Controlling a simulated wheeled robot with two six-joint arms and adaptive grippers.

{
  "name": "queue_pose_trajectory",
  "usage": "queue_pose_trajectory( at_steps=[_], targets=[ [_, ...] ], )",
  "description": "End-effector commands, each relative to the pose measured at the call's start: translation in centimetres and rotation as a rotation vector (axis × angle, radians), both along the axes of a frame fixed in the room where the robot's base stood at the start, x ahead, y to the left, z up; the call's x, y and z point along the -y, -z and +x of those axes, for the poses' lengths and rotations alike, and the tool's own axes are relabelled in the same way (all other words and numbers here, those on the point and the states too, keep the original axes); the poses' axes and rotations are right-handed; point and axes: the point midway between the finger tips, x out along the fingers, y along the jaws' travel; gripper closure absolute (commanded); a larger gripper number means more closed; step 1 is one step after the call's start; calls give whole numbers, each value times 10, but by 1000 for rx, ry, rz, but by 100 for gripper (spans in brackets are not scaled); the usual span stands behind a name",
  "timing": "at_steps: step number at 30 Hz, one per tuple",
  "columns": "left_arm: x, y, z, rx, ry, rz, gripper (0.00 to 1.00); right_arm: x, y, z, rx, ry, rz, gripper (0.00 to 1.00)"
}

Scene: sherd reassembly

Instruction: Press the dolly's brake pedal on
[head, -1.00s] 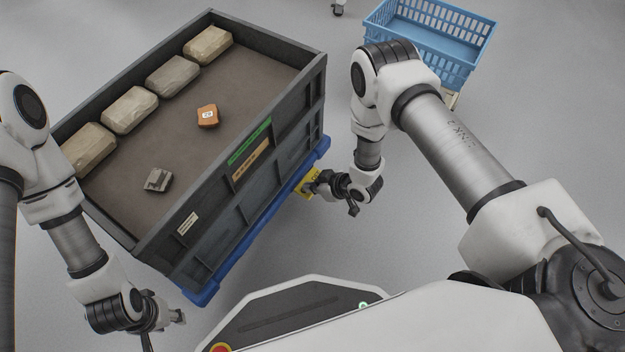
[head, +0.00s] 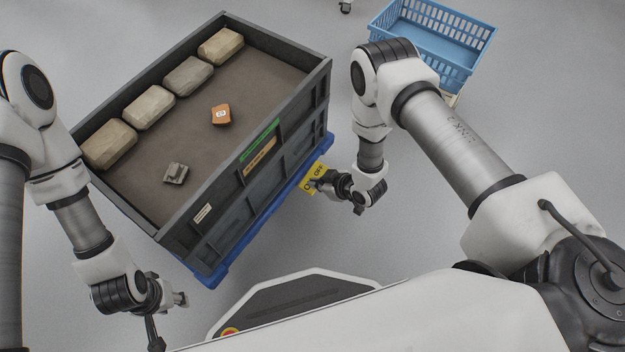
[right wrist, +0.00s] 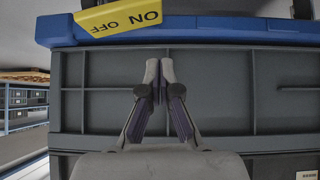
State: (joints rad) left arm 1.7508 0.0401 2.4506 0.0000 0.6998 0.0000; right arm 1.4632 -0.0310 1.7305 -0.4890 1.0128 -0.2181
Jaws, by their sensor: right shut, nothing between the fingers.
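The yellow brake pedal (head: 320,170), lettered ON and OFF, sticks out from the long near side of the blue dolly (head: 232,262). It also shows at the upper left of the right wrist view (right wrist: 118,18), with its lettering upside down. My right gripper (head: 314,184) is shut and empty, close beside the pedal in the head view. In the right wrist view its fingertips (right wrist: 160,66) are together below the pedal's edge, in front of the grey crate wall; contact is not clear. My left gripper (head: 181,299) hangs near the dolly's front corner; its jaw opening is unclear.
A grey crate (head: 215,222) stands on the dolly. It holds several pale wrapped blocks (head: 148,107), an orange sherd (head: 221,114) and a grey sherd (head: 176,172). A blue basket (head: 430,35) stands at the back right.

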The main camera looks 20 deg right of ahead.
Motion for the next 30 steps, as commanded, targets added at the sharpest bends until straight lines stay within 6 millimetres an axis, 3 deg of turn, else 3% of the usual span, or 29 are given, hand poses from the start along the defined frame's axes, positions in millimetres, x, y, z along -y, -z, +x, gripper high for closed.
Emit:
queue_pose_trajectory(
  at_steps=[1, 3, 9, 30],
  targets=[
    [0, -12, 0, 0, 0, 0, 60, 5, -15, -9, -3, 1, -1, 100],
    [0, -18, 0, 0, 0, 0, 60, 10, -25, -19, -2, 1, 0, 100],
    [0, -28, 0, 0, 0, 0, 60, 19, -43, -39, 0, 0, 0, 100],
    [0, -28, 0, 0, 0, 0, 60, 20, -47, -37, 11, -1, 0, 100]
  ],
)
